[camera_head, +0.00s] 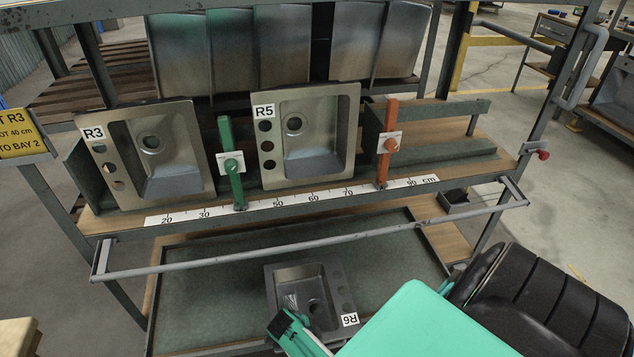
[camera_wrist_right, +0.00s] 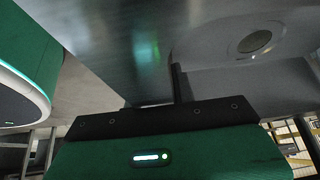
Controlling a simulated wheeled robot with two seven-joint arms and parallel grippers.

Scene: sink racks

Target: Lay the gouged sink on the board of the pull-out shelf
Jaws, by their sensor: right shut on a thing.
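The grey sink labelled R6 (camera_head: 318,272) is over the green board of the pull-out shelf (camera_head: 205,290), at the lower middle of the head view. It has a bowl, a drain and a row of holes on its right; pale scratch-like marks show in the bowl. My right gripper (camera_head: 290,328) is shut on the sink's near edge. I cannot tell whether the sink touches the board. In the right wrist view the sink's metal and drain (camera_wrist_right: 255,42) fill the top, above my gripper's dark jaw (camera_wrist_right: 165,115). My left gripper is out of view.
Sinks R3 (camera_head: 118,122) and R5 (camera_head: 345,110) lean on the rack above, with green (camera_head: 231,165) and orange (camera_head: 386,150) markers at a centimetre ruler (camera_head: 290,200). A grey rail (camera_head: 330,243) crosses in front of the rack above the board. The board's left part is bare.

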